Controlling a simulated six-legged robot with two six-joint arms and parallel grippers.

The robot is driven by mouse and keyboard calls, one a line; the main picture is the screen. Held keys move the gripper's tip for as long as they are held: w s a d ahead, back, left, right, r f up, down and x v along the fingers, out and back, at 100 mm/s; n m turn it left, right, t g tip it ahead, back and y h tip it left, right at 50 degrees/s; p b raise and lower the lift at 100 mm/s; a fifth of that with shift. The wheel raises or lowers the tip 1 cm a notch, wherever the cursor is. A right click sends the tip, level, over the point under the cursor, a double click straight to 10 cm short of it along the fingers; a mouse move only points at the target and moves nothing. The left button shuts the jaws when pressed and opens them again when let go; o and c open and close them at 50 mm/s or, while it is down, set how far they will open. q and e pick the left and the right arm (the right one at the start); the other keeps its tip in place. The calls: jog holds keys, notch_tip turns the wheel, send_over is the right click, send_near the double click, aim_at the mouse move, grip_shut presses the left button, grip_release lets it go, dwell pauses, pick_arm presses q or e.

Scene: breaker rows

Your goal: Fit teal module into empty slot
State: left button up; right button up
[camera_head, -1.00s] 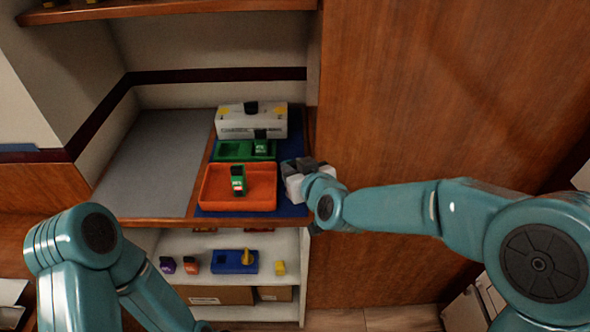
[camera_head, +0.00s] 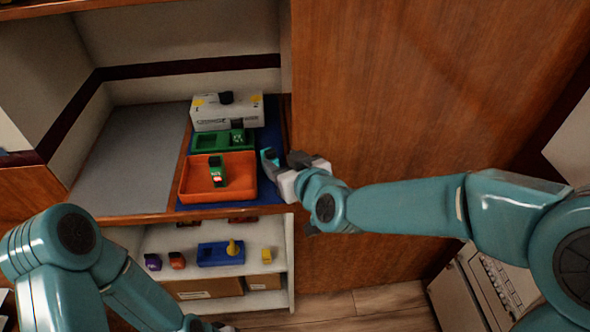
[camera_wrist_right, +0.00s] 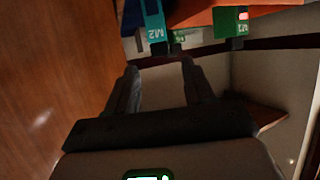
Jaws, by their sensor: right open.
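The teal module (camera_head: 269,160) stands on the blue mat, right of the orange tray; in the right wrist view it is teal (camera_wrist_right: 153,22), marked M2, with a dark end. My right gripper (camera_head: 284,164) is close to its right side; in the wrist view the fingers (camera_wrist_right: 160,72) are spread, with nothing between them and the module just beyond their tips. The green tray (camera_head: 197,141) has a dark recess at its left and a green module (camera_head: 237,137) at its right. I cannot confirm which recess is the empty slot. My left gripper (camera_head: 222,328) barely shows at the bottom edge.
The orange tray (camera_head: 243,192) holds a green-and-black module (camera_head: 217,172). A white box (camera_head: 240,115) with a black piece on top stands behind. The grey counter at left is clear. A wooden panel (camera_head: 400,90) rises at right. The lower shelf holds a blue tray (camera_head: 212,254) and small coloured pieces.

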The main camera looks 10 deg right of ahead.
jog(key=v, duration=0.6)
jog(key=s+d+f+m+g, duration=0.1)
jog(key=s+d+f+g, duration=0.1)
jog(key=f, duration=0.8)
jog(key=s+d+f+m+g+h, duration=0.1)
jog(key=s+f+g, duration=0.3)
jog(key=f, duration=0.7)
jog(key=s+d+f+m+g+h, duration=0.1)
jog(key=s+d+f+m+g, duration=0.1)
jog(key=s+f, duration=0.4)
notch_tip(320, 180, down, 5)
jog(key=shift+d+f+m+g, duration=0.15)
jog(key=shift+d+m+g, duration=0.15)
jog(key=shift+d+g, duration=0.45)
jog(key=shift+o, duration=0.4)
jog(key=s+f+m+g, duration=0.2)
jog(key=s+f, duration=0.3)
jog(key=s, duration=0.3)
jog(key=shift+f+g+y, duration=0.2)
jog(key=shift+g+y, duration=0.1)
jog(key=shift+g, duration=0.05)
